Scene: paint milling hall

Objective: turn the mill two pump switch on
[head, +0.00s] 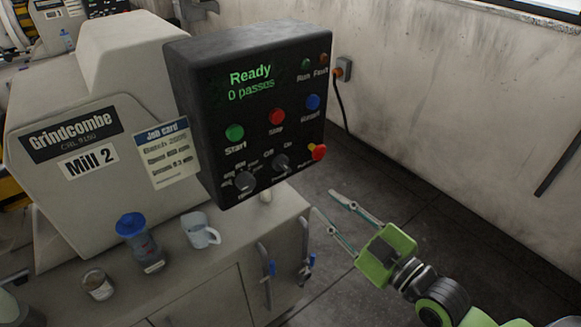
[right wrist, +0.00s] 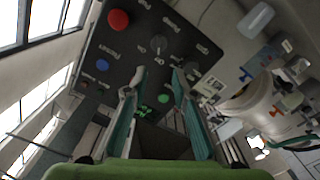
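The black control box (head: 250,110) of Mill 2 reads "Ready, 0 passes". On its lower face, the pump switch (head: 280,163) is a dark rotary knob under "Off" and "On" labels; which way it points is too small to tell. In the right wrist view the pump switch (right wrist: 158,44) lies beyond the fingertips, between them across the picture. My right gripper (head: 324,200) is open and empty, below and right of the box in the head view, apart from the switch. It also shows in the right wrist view (right wrist: 158,74). My left gripper is not in view.
A red emergency knob (head: 318,152) sits right of the switch and another rotary knob (head: 245,181) left of it. Green (head: 235,132), red (head: 277,116) and blue (head: 313,102) buttons are above. A mug (head: 200,231) and a blue-lidded bottle (head: 139,243) stand on the bench.

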